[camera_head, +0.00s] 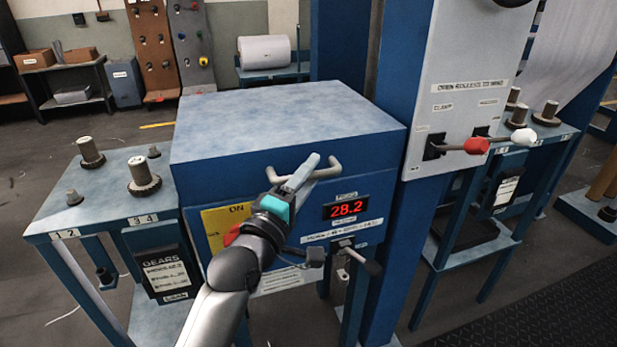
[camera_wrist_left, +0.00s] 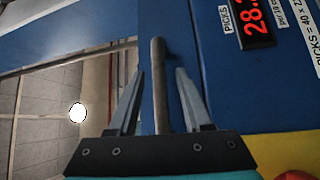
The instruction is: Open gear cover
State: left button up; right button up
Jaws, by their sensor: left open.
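The gear cover (camera_head: 285,118) is a blue box lid with a pale worn top, and it looks closed. A grey bar handle (camera_head: 327,170) sticks out from its front face near the upper edge. My left gripper (camera_head: 303,172) is at this handle. In the left wrist view the handle (camera_wrist_left: 160,85) runs between the two open fingers of the left gripper (camera_wrist_left: 160,95), with a gap on each side. My left arm hides part of the front face. My right gripper is in neither view.
A red display (camera_head: 346,209) reading 28.2 and a lever (camera_head: 362,260) sit right of my arm. A yellow panel (camera_head: 222,222) is to its left. A side table with gears (camera_head: 143,178) stands left. Red and white knobbed levers (camera_head: 477,146) stick out at right.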

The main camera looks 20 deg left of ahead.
pick_arm(q)
jog(key=shift+c, duration=0.3)
grip_shut()
dwell(1.1)
